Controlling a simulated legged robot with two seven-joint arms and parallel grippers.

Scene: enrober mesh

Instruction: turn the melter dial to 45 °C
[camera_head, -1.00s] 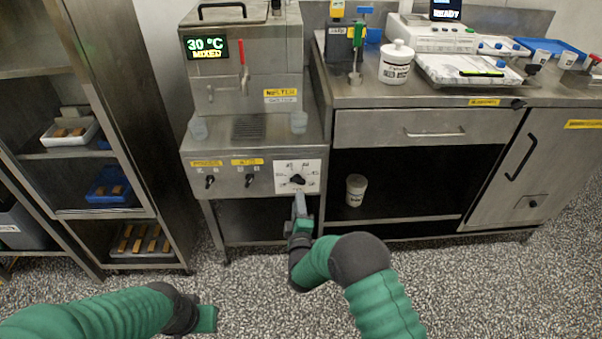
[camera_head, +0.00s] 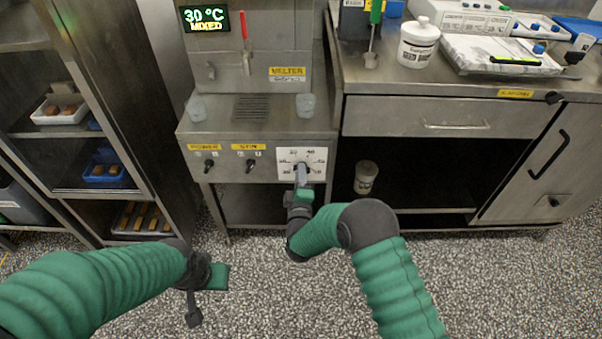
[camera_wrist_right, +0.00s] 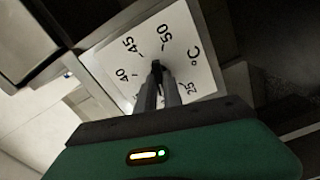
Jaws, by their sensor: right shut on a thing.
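The melter (camera_head: 262,120) is a steel machine whose display (camera_head: 205,18) reads 30 °C and MIXED. Its white dial plate (camera_head: 285,157) is on the front panel at right; in the right wrist view the dial plate (camera_wrist_right: 201,55) shows marks 25, 40, 45 and 50 °C. My right gripper (camera_head: 302,178) is at the dial, its fingers shut on the black dial knob (camera_wrist_right: 156,66). The fingers hide much of the knob, so its exact setting is hard to read. My left gripper (camera_head: 207,292) hangs low at left over the floor; its jaws are unclear.
Two switches, power (camera_head: 208,165) and stir (camera_head: 250,165), sit left of the dial. Cups (camera_head: 305,105) stand on the melter's ledge. A rack (camera_head: 120,150) with trays is at left. A bench (camera_head: 440,85) with a white tub (camera_head: 418,45) is at right.

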